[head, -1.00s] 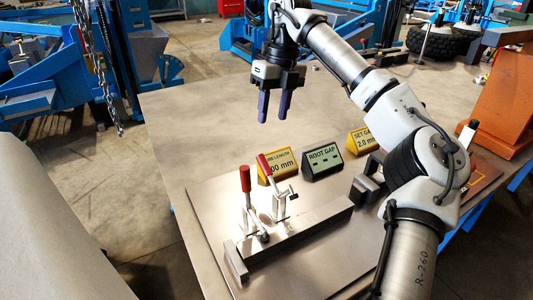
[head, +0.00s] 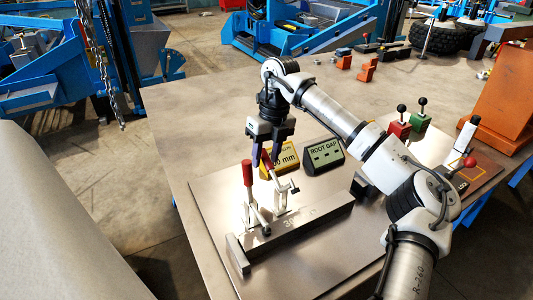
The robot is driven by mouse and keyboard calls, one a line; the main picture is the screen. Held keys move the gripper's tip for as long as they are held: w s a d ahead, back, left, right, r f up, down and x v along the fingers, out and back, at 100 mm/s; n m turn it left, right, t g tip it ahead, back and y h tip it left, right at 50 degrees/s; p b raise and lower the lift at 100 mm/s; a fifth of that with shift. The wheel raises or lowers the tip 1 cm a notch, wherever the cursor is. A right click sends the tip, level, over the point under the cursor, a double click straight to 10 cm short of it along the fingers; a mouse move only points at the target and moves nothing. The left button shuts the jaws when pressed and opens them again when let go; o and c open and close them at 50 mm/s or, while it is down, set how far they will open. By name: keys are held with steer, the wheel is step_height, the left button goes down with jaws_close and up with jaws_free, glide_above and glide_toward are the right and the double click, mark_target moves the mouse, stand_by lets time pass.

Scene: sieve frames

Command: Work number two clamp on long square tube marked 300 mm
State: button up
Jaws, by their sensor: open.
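A long square steel tube (head: 322,216) with partly legible "30" marking lies on a plate on the table, in the lower middle of the head view. Two toggle clamps with red handles stand at its left half. The left clamp's handle (head: 247,174) is upright. The right clamp's handle (head: 268,168) leans up and left. I see no number on either clamp. My gripper (head: 265,161) is open and points down at the top of the right handle. The fingertips appear on either side of it; contact cannot be told.
Red (head: 399,129) and green (head: 420,121) blocks with black knobs stand behind my arm. The table's left side is clear.

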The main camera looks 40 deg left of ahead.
steer(key=shift+c, duration=0.3)
jaws_close()
